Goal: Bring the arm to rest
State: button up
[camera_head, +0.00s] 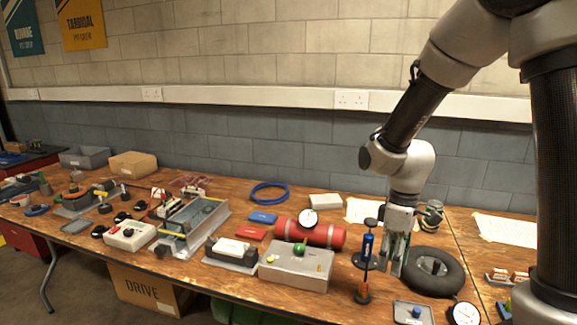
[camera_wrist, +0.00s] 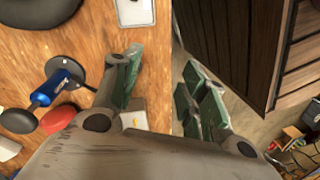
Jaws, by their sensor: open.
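My gripper (camera_head: 394,268) hangs down over the right part of the wooden bench (camera_head: 345,290), its fingers apart with nothing between them. It sits between a blue upright pump (camera_head: 367,246) on its left and a black tyre (camera_head: 433,271) on its right. I cannot tell its exact height above the bench. In the wrist view, the two green-padded fingers of my gripper (camera_wrist: 163,75) are spread, one over the bench and one past its edge. The blue pump (camera_wrist: 58,84) and part of the tyre (camera_wrist: 22,12) show at the left there.
A red cylinder (camera_head: 327,235), a grey box (camera_head: 296,270) and a dial gauge (camera_head: 464,313) are near the arm. Small trays (camera_head: 412,312) lie at the front edge. Many tools crowd the left bench. The wall (camera_head: 300,150) stands behind.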

jog(key=s+d+r+m+t, duration=0.3)
jog(key=s+d+r+m, duration=0.2)
jog(key=r, duration=0.4)
jog(key=s+d+r+m+t, duration=0.3)
jog(key=s+d+r+m, duration=0.2)
jog(key=s+r, duration=0.3)
jog(key=shift+s+d+r+h, duration=0.3)
jog(key=shift+d+r, duration=0.3)
jog(key=shift+r, duration=0.35)
jog(key=shift+c, duration=0.2)
dwell(0.5)
